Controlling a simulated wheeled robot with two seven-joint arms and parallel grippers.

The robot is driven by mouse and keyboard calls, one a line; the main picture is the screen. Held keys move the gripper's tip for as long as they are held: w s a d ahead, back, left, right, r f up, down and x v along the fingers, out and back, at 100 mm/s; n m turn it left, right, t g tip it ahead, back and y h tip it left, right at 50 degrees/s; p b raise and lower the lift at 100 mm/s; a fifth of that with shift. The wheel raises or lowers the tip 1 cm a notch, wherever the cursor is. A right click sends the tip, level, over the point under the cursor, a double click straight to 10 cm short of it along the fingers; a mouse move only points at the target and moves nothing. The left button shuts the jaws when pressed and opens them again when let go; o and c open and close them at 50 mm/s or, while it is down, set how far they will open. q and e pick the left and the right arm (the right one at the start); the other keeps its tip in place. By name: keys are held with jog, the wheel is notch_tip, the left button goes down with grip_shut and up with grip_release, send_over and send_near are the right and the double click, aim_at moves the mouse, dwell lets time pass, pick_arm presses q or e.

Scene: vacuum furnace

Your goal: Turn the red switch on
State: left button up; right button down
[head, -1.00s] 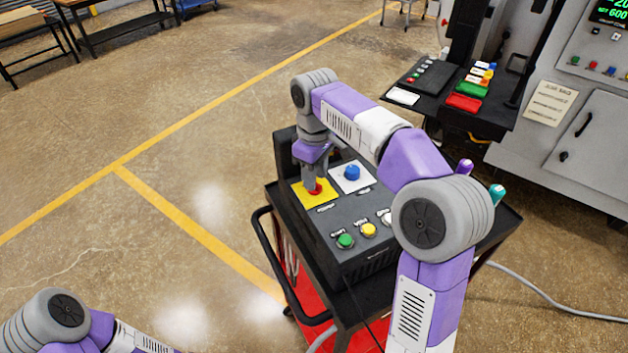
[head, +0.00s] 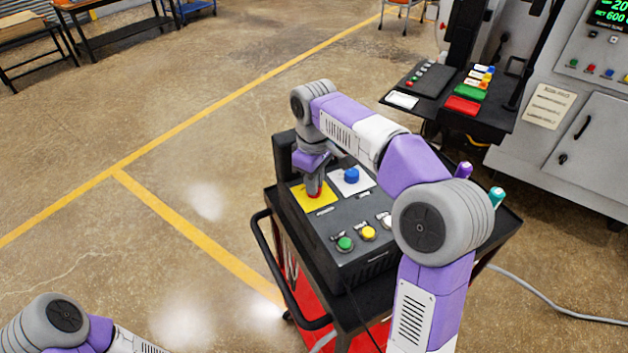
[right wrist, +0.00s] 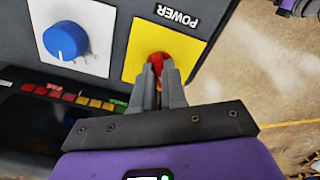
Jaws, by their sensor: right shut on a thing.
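The red switch (head: 315,194) sits on a yellow plate (head: 325,203) on top of a dark control box. In the right wrist view the red switch (right wrist: 160,60) shows between and beyond my fingertips, and the yellow plate (right wrist: 185,45) carries the label POWER. My right gripper (head: 314,188) points down at the switch and is shut on it; it also shows in the right wrist view (right wrist: 160,72). The fingers hide part of the switch, so its exact turn is hard to tell. My left arm shows at the lower left, but its gripper is out of view.
A blue knob (head: 351,175) on a white plate is beside the yellow one. Green (head: 344,243), yellow (head: 368,233) and white buttons line the box's front. The box stands on a black and red cart (head: 290,290). A grey furnace cabinet (head: 590,140) stands at right.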

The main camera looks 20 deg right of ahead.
jog(key=shift+r+m+p, duration=0.15)
jog(key=shift+m+p, duration=0.75)
jog(key=shift+m, duration=0.3)
jog(key=m+p, duration=0.1)
jog(key=m, duration=0.1)
jog(key=shift+m+p, duration=0.3)
jog(key=m+p, duration=0.1)
jog(key=m, duration=0.2)
jog(key=shift+m+p, duration=0.85)
jog(key=shift+m, duration=1.25)
jog(key=c, duration=1.2)
grip_release()
